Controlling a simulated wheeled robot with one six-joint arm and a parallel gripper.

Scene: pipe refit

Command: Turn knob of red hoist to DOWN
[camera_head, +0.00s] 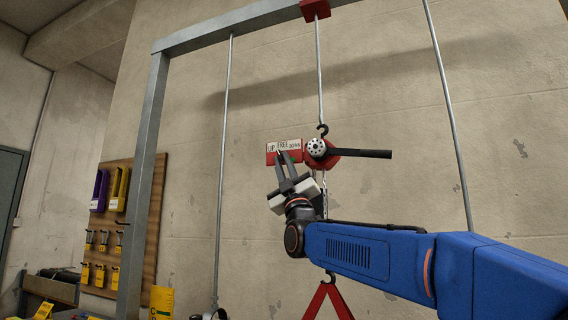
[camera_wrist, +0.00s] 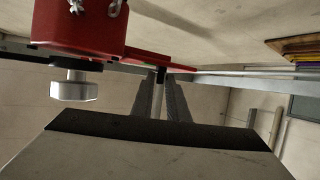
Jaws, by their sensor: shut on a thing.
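The red hoist (camera_head: 326,160) hangs from a hook on a thin rod. It has a round silver wheel (camera_head: 317,147) and a black lever pointing right. Its red plate (camera_head: 270,158), on the left, carries the words UP, FREE and DOWN from left to right. My gripper (camera_head: 285,158) reaches up in front of this plate, its fingers below FREE.
A grey metal frame (camera_head: 153,150) spans the scene, with thin rods hanging on both sides of the hoist. A red triangular piece (camera_head: 317,303) hangs below on a hook. A wooden tool board (camera_head: 144,225) is on the left wall. My blue arm covers the lower right.

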